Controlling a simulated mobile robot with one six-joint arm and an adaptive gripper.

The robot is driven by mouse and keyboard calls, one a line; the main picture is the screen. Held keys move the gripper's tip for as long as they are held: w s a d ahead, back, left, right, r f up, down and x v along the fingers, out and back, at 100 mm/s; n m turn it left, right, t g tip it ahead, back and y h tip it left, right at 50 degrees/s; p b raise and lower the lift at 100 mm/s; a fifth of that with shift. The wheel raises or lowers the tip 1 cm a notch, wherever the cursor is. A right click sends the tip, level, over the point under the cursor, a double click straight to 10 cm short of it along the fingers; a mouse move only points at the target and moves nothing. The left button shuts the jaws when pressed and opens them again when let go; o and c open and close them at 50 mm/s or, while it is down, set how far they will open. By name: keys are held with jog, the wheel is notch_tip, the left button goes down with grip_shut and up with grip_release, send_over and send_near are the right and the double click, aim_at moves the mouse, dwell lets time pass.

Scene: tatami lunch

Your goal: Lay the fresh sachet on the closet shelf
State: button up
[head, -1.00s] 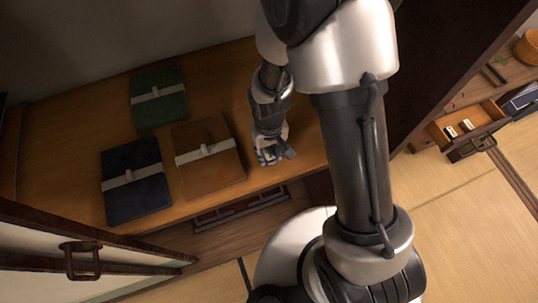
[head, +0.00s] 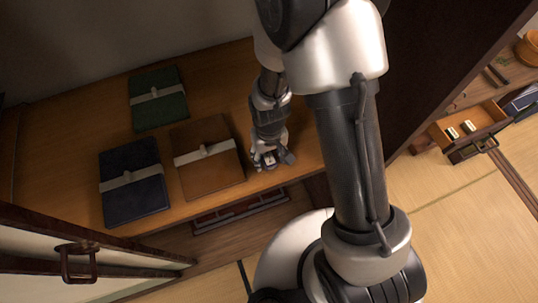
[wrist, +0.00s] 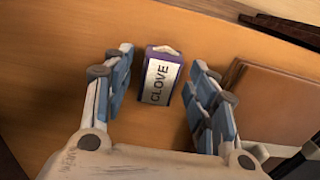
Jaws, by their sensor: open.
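A small purple sachet (wrist: 160,79) with a white label reading "CLOVE" lies on the wooden closet shelf (wrist: 60,60), as the wrist view shows. My gripper (wrist: 160,95) is open, with one blue-padded finger on each side of the sachet and a visible gap to each. In the head view my gripper (head: 271,160) is over the right part of the shelf (head: 60,110), near its front edge. There the sachet is mostly hidden by the fingers.
Brown (head: 208,165), navy (head: 134,190) and green (head: 158,105) folded bundles with pale bands lie left of my gripper. A sliding door with a dark handle (head: 78,262) is at lower left. An open drawer (head: 470,125) stands at far right. Bare shelf lies behind my gripper.

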notch_tip(320, 180, up, 12)
jog(key=p, duration=0.4)
notch_tip(320, 180, up, 9)
jog(key=t, duration=0.1)
send_over(269, 158)
jog(key=d, duration=0.3)
jog(key=s+d+r+m+t, duration=0.1)
jog(key=s+d+r, duration=0.2)
jog(key=s+r, duration=0.3)
jog(key=s+d+r+m+t, duration=0.2)
jog(key=s+d+r, duration=0.2)
jog(key=r, duration=0.5)
jog(key=s, duration=0.2)
jog(key=shift+s+d+r+t, duration=0.15)
jog(key=shift+s+d+t, duration=0.15)
jog(key=shift+s, duration=0.05)
